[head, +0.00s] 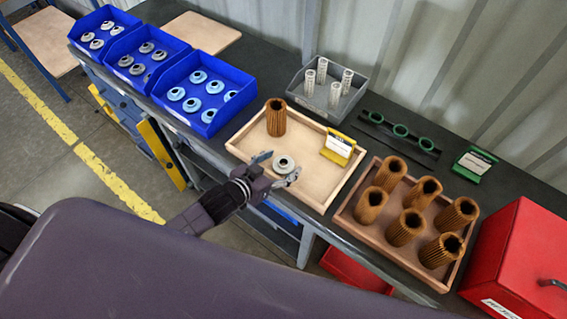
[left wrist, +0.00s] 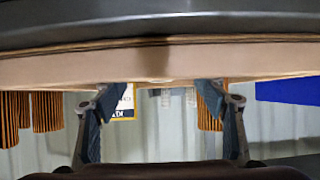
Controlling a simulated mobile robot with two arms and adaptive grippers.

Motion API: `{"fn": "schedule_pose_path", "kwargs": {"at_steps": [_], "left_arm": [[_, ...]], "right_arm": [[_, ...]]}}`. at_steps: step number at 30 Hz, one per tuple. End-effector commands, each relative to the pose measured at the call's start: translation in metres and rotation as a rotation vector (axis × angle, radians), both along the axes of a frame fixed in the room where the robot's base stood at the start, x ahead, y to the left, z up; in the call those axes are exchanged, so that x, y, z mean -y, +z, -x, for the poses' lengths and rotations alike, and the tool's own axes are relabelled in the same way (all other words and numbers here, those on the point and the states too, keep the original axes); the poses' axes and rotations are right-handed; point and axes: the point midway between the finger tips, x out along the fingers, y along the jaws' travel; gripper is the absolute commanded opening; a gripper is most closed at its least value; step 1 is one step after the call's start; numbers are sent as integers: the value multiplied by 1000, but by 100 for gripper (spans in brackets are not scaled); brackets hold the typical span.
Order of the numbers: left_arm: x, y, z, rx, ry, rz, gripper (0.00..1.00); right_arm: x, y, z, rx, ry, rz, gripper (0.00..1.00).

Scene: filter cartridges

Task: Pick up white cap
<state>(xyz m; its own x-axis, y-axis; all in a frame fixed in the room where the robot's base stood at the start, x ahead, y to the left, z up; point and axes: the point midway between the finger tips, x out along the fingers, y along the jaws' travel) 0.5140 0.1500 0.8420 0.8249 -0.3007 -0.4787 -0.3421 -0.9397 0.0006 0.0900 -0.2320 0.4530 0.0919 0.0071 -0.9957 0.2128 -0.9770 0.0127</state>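A pale grey-white ring-shaped cap (head: 284,163) with a dark centre hole lies in the light wooden tray (head: 242,147) near its front edge. My left gripper (head: 277,167) is at that edge, its two fingers spread, with the cap showing between and just beyond the tips. In the left wrist view the fingers (left wrist: 160,95) stand wide apart with nothing clearly held between them. The cap is not clearly visible there. A brown pleated filter (head: 276,118) stands upright in the same tray. My right gripper is not in view.
A yellow-and-white sign (head: 338,147) stands at the tray's right. A brown tray (head: 345,215) holds several filters. A grey bin (head: 351,103) holds white tubes. Blue bins (head: 207,124) with several caps stand left. A red box (head: 515,262) stands at the right.

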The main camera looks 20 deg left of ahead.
Motion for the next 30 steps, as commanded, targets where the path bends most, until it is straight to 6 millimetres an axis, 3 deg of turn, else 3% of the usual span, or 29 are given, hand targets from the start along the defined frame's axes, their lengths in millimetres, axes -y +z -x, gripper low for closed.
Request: {"fn": "schedule_pose_path", "kwargs": {"at_steps": [1, 8, 23, 30], "left_arm": [[0, 0, 0, 0, 0, 0, 58], [0, 0, 0, -1, 0, 0, 32], [-1, 6, 0, 0, 0, -1, 31], [0, 39, 0, 4, -1, 0, 31]], "right_arm": [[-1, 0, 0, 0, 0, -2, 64], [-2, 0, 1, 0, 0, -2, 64], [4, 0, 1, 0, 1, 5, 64], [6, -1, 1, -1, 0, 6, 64]]}}
